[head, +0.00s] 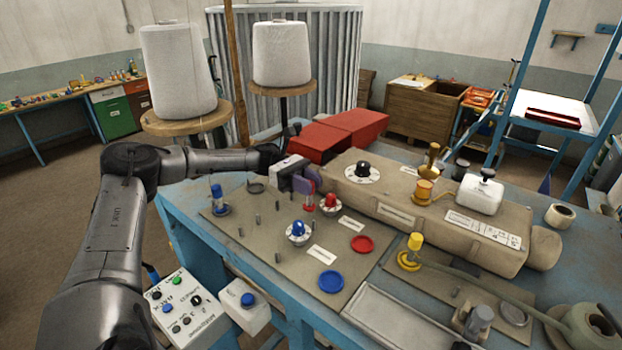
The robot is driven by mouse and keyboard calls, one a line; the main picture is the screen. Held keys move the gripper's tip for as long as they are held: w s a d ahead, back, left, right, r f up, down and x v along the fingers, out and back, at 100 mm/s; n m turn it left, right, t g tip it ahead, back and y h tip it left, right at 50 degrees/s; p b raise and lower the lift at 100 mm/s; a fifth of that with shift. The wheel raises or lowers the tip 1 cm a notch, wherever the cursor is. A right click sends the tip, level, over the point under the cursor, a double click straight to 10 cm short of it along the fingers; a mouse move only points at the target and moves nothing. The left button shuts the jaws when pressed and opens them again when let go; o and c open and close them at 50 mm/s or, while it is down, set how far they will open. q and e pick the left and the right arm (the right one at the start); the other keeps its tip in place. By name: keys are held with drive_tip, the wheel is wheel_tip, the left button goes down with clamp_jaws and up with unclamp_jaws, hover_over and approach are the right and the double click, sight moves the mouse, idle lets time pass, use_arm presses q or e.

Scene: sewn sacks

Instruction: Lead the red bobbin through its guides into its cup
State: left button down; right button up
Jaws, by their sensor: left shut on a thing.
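My left gripper (308,190) reaches in over the brown board (240,235) and is shut on the red bobbin (308,208). Only a little red shows below the fingers; the rest is hidden by them. A flat red cup (362,244) lies on the board to the right of and nearer than the gripper. Short grey pegs, which look like the guides, stand on the board, one (257,221) left of the gripper and one (278,258) near the front. My right gripper is not in view.
A red knob on a dial (331,202) is close right of the gripper, and a blue knob on a dial (298,231) in front. A blue bobbin (216,195) stands left. A blue cup (331,281) lies in front.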

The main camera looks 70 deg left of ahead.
use_arm(q)
drive_tip(key=shift+f, duration=0.9)
drive_tip(key=shift+w+d+r, duration=0.15)
drive_tip(key=shift+d, duration=0.2)
drive_tip(key=shift+p+x, duration=1.1)
drive_tip(key=shift+x, duration=0.6)
drive_tip(key=shift+w+p+x, duration=0.15)
drive_tip(key=shift+p+x, duration=0.2)
drive_tip(key=shift+x, duration=0.35)
drive_tip(key=shift+w+p+x, duration=0.15)
drive_tip(key=shift+p+x, duration=0.2)
drive_tip(key=shift+x, duration=0.35)
wheel_tip(320, 180, up, 3)
drive_tip(key=shift+a+r, duration=0.1)
drive_tip(key=shift+r, duration=0.1)
